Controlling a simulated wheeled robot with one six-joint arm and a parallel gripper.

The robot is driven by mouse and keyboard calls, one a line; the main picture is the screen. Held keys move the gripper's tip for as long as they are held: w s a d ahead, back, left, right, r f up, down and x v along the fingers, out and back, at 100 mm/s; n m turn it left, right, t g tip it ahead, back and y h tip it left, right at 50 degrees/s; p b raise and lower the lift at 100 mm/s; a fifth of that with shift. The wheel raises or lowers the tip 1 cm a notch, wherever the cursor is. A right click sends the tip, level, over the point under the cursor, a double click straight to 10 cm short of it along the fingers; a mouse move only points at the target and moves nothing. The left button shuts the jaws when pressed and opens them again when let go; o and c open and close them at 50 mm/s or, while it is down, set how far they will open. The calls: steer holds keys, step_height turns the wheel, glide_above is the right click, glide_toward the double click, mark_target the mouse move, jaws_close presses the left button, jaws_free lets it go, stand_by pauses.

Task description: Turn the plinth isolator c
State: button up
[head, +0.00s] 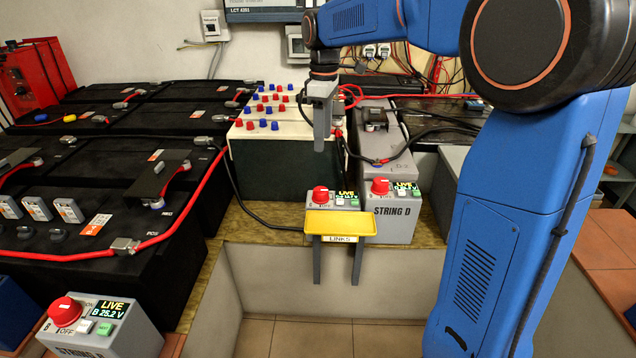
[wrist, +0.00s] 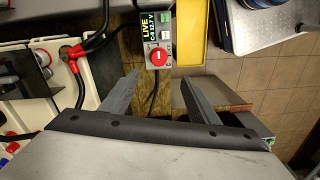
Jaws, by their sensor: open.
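Isolator c is a small grey box (head: 347,206) with a red rotary knob (head: 320,194) and a display reading LIVE. It stands on the plinth, partly hidden behind the yellow tray. Its knob also shows in the wrist view (wrist: 159,57), with the LIVE display beside it. My gripper (head: 320,148) points down above the box, apart from the knob. In the wrist view my gripper (wrist: 158,79) is open and empty, with the knob between and just beyond the fingertips. The knob's exact pointer position is too small to tell.
A yellow tray (head: 340,222) marked LINKS sits directly in front of the isolator. The string D isolator (head: 394,212) stands close on its right. A white-topped block with red and blue caps (head: 276,108) is behind. Isolator B (head: 100,325) is at the lower left. Black cables run nearby.

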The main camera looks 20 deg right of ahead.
glide_toward(321, 190)
step_height(321, 190, down, 9)
steer(key=shift+a+r, duration=0.1)
steer(key=shift+r, duration=0.05)
stand_by(0.5)
steer(key=shift+c, duration=0.6)
steer(key=c, duration=0.9)
